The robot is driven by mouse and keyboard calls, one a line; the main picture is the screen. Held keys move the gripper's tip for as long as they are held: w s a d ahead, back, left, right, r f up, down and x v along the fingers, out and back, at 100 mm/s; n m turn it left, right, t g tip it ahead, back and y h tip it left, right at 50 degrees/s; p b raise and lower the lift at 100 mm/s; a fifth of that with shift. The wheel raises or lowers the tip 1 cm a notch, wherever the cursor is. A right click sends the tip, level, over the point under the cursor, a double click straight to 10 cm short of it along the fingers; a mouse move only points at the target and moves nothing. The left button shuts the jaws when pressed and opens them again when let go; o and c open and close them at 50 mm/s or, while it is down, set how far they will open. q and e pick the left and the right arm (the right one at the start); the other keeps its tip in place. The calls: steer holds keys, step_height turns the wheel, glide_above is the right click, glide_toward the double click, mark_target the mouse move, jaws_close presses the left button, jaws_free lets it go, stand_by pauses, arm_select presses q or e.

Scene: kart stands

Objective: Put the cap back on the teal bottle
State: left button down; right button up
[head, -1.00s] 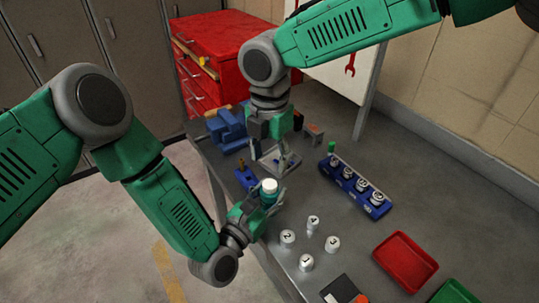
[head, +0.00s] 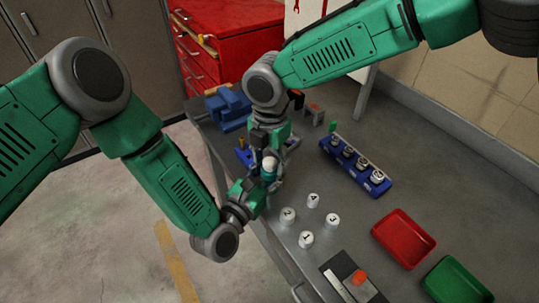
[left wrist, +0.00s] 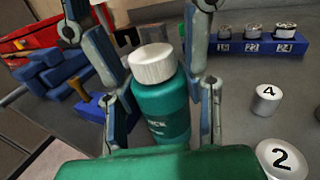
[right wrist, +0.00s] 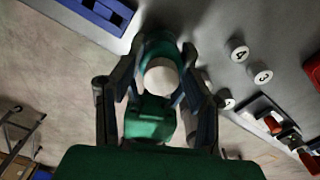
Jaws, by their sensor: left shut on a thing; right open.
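The teal bottle (left wrist: 162,112) stands upright in the left wrist view, with a white cap (left wrist: 152,64) sitting on its top. The cap looks level; whether it is screwed tight cannot be told. My left gripper (head: 258,188) is shut on the bottle's body, beside the table's left edge. My right gripper (head: 271,150) is open above the bottle. In the right wrist view its fingers (right wrist: 160,62) stand on either side of the cap (right wrist: 161,78), with gaps showing. The head view shows the bottle (head: 268,178) partly hidden between the grippers.
Several white numbered cylinders (head: 305,239) stand right of the bottle. A blue socket rack (head: 352,168), a red tray (head: 403,238) and a green tray (head: 457,282) lie further right. A blue vise (head: 228,108) is behind.

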jaws_close()
steer(key=m, duration=0.3)
steer(key=shift+m, duration=0.4)
steer(key=m, duration=0.5)
steer(key=shift+m, duration=0.4)
steer(key=m, duration=0.5)
steer(key=shift+a+m, duration=0.1)
steer(key=shift+m, duration=0.2)
steer(key=m, duration=0.4)
steer(key=shift+w, duration=0.1)
